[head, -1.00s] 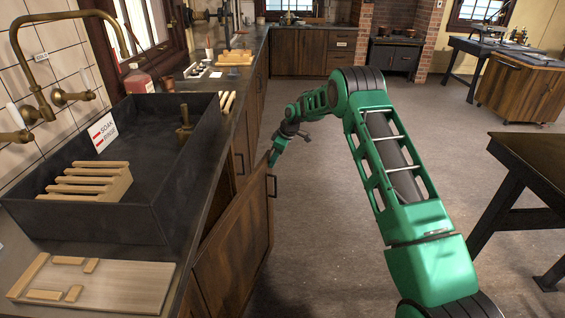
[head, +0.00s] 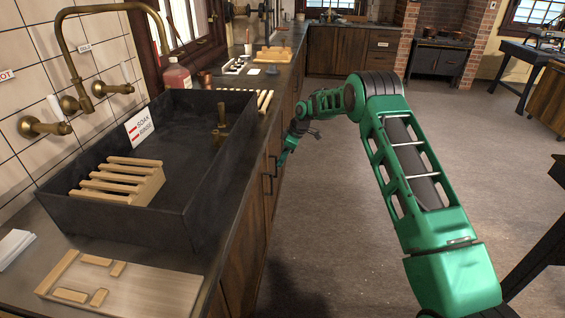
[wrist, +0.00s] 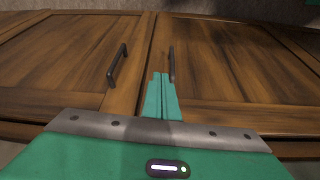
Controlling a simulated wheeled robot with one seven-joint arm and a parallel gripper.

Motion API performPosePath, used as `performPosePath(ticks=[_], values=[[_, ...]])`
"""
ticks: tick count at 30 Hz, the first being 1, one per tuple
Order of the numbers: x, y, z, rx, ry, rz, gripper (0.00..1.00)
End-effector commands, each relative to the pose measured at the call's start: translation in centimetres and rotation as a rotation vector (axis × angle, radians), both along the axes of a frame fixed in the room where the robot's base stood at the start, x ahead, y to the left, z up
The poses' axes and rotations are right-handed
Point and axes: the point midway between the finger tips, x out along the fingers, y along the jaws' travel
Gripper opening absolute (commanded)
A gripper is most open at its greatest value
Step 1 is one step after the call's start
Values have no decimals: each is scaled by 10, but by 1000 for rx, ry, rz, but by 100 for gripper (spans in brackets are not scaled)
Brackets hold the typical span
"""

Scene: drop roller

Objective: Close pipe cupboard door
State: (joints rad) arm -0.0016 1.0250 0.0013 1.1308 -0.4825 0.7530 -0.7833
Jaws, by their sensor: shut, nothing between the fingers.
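The pipe cupboard door (head: 247,245) is a dark brown wooden door under the sink in the head view. It now lies nearly in line with the cabinet front; a slight remaining gap cannot be ruled out. Its dark bar handle (head: 267,186) is at the far edge. My gripper (head: 283,158) is beside the door's handle edge, with its fingers together and empty. In the wrist view, the shut green fingers (wrist: 160,80) point at the seam between two wooden doors, overlapping the right handle (wrist: 171,65). The left handle (wrist: 117,66) is clear. Contact cannot be told.
The dark sink (head: 100,222) stands on the counter above, with a wooden rack (head: 120,180) in it. A wooden board (head: 150,290) lies at the near counter end. Open floor (head: 330,240) lies right of the cabinets; a dark table (head: 540,235) is at the right edge.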

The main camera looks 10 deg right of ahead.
Motion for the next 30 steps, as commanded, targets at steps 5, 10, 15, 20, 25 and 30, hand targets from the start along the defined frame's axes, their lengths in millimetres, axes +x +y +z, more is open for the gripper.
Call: performPosePath(ticks=[5, 10, 15, 20, 25, 30], values=[[0, 3, 0, 0, 0, 3, 0], [-2, -4, 0, 0, 0, 3, 0], [-7, -26, -1, 1, 2, 5, 0], [-11, -40, 28, 0, -1, 8, 0], [-14, -51, 59, 1, -2, 8, 0], [-17, -59, 81, 1, -1, 9, 0]])
